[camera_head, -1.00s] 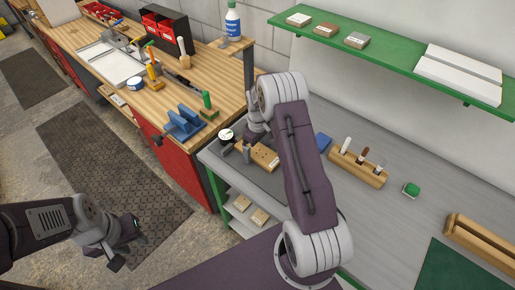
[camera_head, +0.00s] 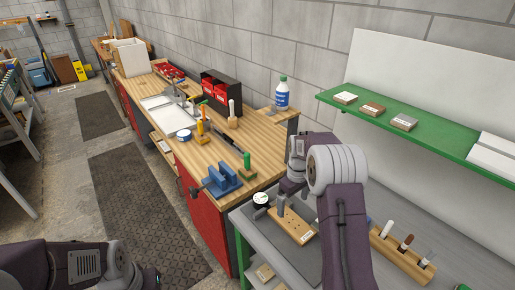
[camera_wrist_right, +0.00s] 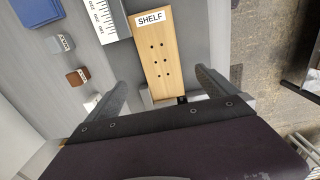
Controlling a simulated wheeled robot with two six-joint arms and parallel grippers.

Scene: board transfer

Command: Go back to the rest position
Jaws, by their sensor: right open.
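A wooden board (camera_head: 294,226) with holes and a "SHELF" label lies on the grey bench (camera_head: 340,262). It also shows in the right wrist view (camera_wrist_right: 160,58), its near end between my right fingers. My right gripper (camera_head: 281,207) is at the far end of the board in the head view. In the right wrist view this gripper (camera_wrist_right: 166,90) is open, with a gap on each side of the board. My left gripper (camera_head: 150,276) hangs at the lower left over the floor, clear of the benches. Its jaw opening cannot be made out.
A wooden workbench (camera_head: 262,140) with a blue vise (camera_head: 222,182), tools and red bins (camera_head: 220,88) stands on the left. A round gauge (camera_head: 261,199) is near the board. A wooden rack (camera_head: 402,257) is at right, below a green shelf (camera_head: 420,138). The floor between is open.

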